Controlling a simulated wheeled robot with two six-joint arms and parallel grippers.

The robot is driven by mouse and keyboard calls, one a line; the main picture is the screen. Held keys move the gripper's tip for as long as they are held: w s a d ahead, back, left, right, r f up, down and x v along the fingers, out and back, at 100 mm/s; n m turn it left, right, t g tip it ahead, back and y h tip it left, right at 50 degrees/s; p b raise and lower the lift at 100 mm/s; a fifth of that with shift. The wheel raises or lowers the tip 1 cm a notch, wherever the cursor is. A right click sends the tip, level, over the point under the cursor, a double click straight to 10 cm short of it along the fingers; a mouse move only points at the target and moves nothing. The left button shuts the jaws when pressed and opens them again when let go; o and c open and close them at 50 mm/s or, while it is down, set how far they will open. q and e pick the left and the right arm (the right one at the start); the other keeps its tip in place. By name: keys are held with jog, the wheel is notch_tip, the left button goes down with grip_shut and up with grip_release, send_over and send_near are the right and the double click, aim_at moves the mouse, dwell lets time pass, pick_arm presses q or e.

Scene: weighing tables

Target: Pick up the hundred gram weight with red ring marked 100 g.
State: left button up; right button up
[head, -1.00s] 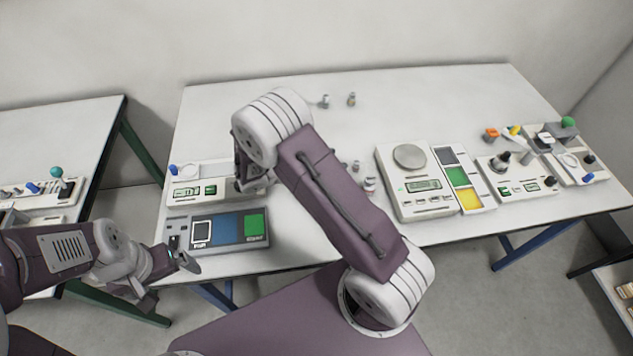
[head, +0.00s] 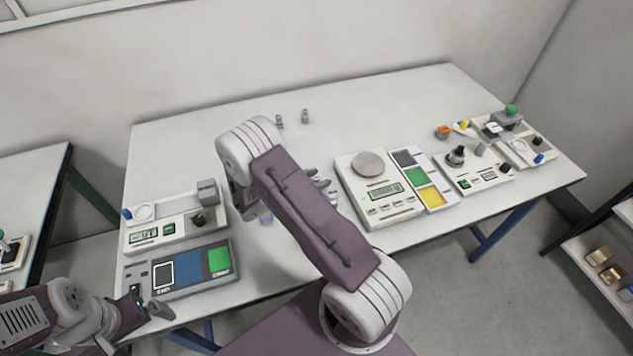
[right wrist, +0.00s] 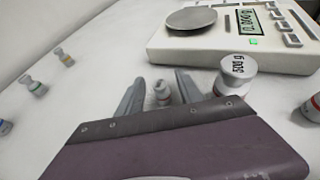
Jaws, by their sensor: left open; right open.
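A weight with a red ring (right wrist: 313,106) is cut off by the right edge of the right wrist view; its marking is not readable. I cannot make it out in the head view, where my right arm covers part of the table. My right gripper (right wrist: 160,85) is open, its fingers on either side of a small grey weight (right wrist: 162,93), not visibly gripping it. The red-ringed weight is right of these fingers. In the head view the right gripper (head: 322,181) is mostly behind my forearm. My left gripper (head: 148,303) is open at the table's front left edge.
Weights with green (right wrist: 34,86), yellow (right wrist: 63,57) and blue (right wrist: 5,126) rings stand left. A balance (head: 388,211) is to the right. The back of the table (head: 210,130) is largely clear.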

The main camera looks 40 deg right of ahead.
grip_shut()
